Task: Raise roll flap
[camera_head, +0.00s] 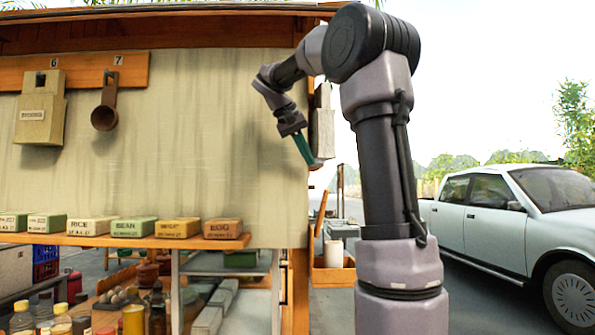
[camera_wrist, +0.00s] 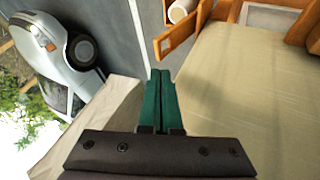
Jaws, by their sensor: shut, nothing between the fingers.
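The roll flap appears to be the pale, stained canvas sheet (camera_head: 200,150) hanging down across the stall front, below an orange beam and above the shelf. It also fills the right of the wrist view (camera_wrist: 250,85). My gripper (camera_head: 313,162) has green fingers pointing down near the flap's right edge. In the wrist view the fingers (camera_wrist: 161,72) are together and hold nothing, with the flap to their right. A pale grey-beige piece (camera_head: 322,130) shows behind the fingers at the stall's corner; I cannot tell whether the fingers touch it or the flap.
A wooden shelf (camera_head: 140,240) with several labelled blocks runs below the flap. A wooden scoop (camera_head: 105,103) and a pale box (camera_head: 42,110) hang at the upper left. An orange crate (camera_head: 333,275) stands right of the stall. A white pickup (camera_head: 500,225) is parked farther right.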

